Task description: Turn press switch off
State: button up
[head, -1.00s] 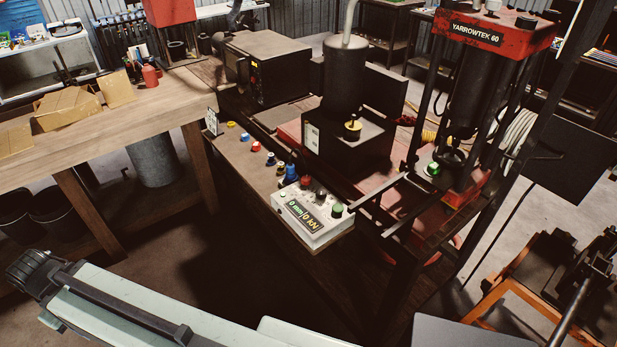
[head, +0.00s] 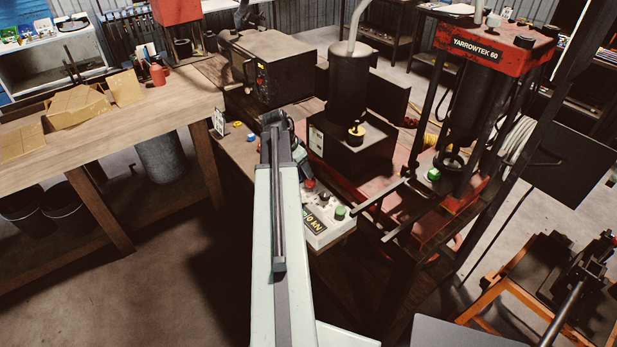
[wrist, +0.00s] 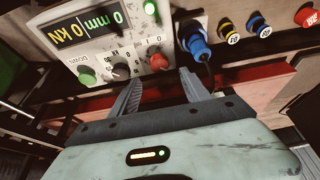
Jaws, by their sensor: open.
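The control box (head: 318,232) shows in the head view, partly hidden behind my arm. In the wrist view the box (wrist: 55,55) appears upside down, with a lit display reading 0 mm and 0 kN. No label clearly names the press switch. My gripper (wrist: 161,78) is open and empty, its fingertips just below the red knob in the picture; contact cannot be told.
A blue fitting (wrist: 196,42) stands close to the right finger in the wrist view, with small coloured fittings beyond it. The red press (head: 478,48) stands right of the box. A black machine with a pipe (head: 347,85) stands behind it. The wooden bench (head: 165,122) is at left.

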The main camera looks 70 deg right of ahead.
aim_at(309, 181)
jog(key=b+x, duration=0.7)
jog(key=x, duration=0.1)
jog(key=shift+r, duration=0.1)
grip_shut()
